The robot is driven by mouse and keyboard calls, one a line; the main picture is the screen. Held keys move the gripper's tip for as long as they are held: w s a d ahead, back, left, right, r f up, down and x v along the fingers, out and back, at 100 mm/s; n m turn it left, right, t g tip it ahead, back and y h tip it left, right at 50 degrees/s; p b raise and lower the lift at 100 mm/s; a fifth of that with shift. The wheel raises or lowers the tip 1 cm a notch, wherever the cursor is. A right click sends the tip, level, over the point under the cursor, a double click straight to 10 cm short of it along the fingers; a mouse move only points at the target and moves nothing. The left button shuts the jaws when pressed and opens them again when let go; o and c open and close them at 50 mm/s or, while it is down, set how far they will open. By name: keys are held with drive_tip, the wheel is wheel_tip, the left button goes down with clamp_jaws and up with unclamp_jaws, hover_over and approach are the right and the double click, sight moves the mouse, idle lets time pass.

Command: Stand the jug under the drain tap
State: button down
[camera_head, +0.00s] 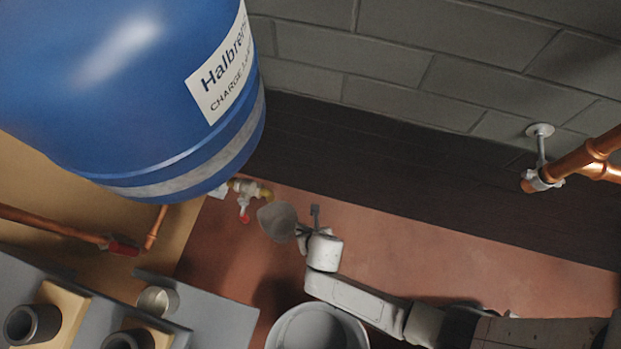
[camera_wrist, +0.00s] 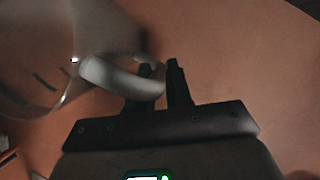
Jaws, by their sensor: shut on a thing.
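The jug (camera_head: 278,222) is grey and see-through. In the head view it is just right of and below the drain tap (camera_head: 243,198), a small brass and white fitting with a red part, beside the foot of the blue tank. My gripper (camera_head: 304,231) is at the jug's right side. In the wrist view the jug (camera_wrist: 60,55) fills the left, and its pale curved handle (camera_wrist: 120,78) runs into my gripper (camera_wrist: 161,72), shut on it. The tap's outlet and the jug's mouth look apart in the head view. I cannot tell the jug's height above the floor.
The blue tank (camera_head: 140,90) stands at upper left. A pale round bucket (camera_head: 318,328) is below my arm. Copper pipes (camera_head: 565,165) are at right, with another red-handled pipe (camera_head: 122,247) at left. The reddish floor (camera_head: 450,265) is clear to the right of the jug.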

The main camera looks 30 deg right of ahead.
drive_tip(key=c, duration=1)
unclamp_jaws()
drive_tip(key=shift+c, duration=0.2)
drive_tip(key=shift+r, duration=0.1)
drive_tip(key=p+v, duration=0.7)
drive_tip(key=v, duration=0.5)
drive_tip(key=shift+p, duration=0.4)
